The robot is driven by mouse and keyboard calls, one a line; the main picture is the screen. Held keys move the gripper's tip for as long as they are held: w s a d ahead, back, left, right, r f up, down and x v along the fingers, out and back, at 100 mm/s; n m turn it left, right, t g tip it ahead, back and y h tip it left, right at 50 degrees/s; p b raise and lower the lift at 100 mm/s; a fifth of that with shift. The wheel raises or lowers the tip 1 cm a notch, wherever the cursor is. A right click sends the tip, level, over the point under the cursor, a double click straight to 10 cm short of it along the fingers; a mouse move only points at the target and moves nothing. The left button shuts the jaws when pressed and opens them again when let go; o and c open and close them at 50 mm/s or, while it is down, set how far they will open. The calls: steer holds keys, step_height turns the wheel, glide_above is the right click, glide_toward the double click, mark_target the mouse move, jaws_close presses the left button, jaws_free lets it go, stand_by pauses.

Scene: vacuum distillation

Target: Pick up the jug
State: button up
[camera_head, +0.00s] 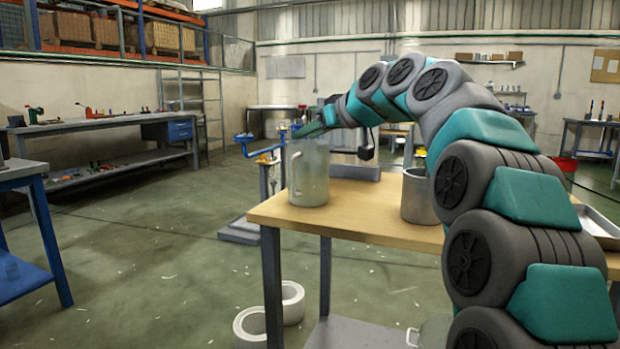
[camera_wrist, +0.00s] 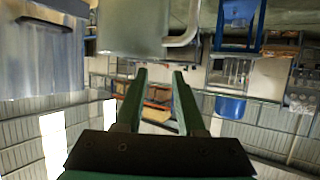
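The jug (camera_head: 310,178) is a pale, see-through vessel standing upright near the left end of the wooden table, with its handle on the left. In the wrist view the jug (camera_wrist: 130,30) is at the top middle, handle to the right, beyond my fingertips. My gripper (camera_wrist: 159,74) has its two green fingers apart with nothing between them. In the head view my gripper (camera_head: 306,131) is at the height of the jug's rim and overlaps its top edge. I see no hold on the jug, and cannot tell the exact gap.
A metal pot (camera_head: 418,196) stands right of the jug on the wooden table (camera_head: 355,212); a grey metal surface (camera_wrist: 40,55), probably the pot, fills the wrist view's upper left. A blue and yellow stand (camera_head: 262,160) is behind.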

glide_above(305, 174)
steer(key=w+a, duration=0.1)
steer(key=a, duration=0.1)
steer(key=shift+w+a+f, duration=0.1)
steer(key=shift+f, duration=0.65)
steer(key=shift+w+a+f, duration=0.1)
steer(key=shift+f, duration=0.6)
steer(key=shift+c, duration=0.3)
jaws_close()
